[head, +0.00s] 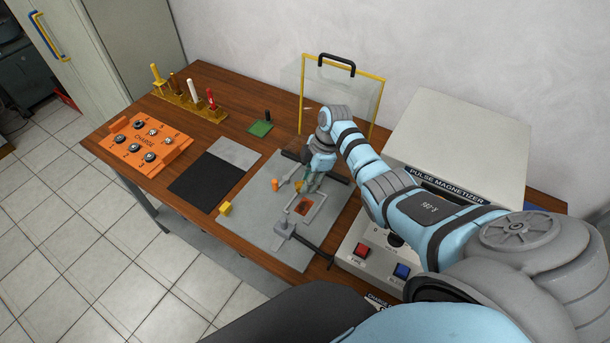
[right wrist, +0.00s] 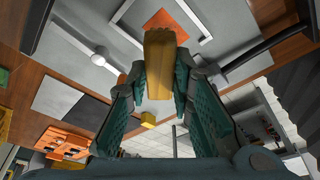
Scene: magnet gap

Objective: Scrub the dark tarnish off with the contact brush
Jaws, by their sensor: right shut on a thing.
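My right gripper (head: 309,184) is over the grey plate (head: 262,232) in the head view. It is shut on a yellow-brown block-shaped thing, which looks like the brush (right wrist: 160,66), seen between the fingers in the right wrist view. The copper-orange patch (head: 303,207) with dark marks lies inside a pale frame on the plate, just in front of the gripper. It shows as an orange square (right wrist: 166,21) beyond the block in the right wrist view. I cannot tell whether the brush touches the patch. My left gripper is not in view.
An orange socket board (head: 136,142), a rack of handled tools (head: 190,104) and a black mat (head: 206,181) are on the left. A clear yellow-framed shield (head: 342,90) stands behind. The magnetizer (head: 460,140) fills the right. A small yellow block (head: 225,208) sits at the plate's edge.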

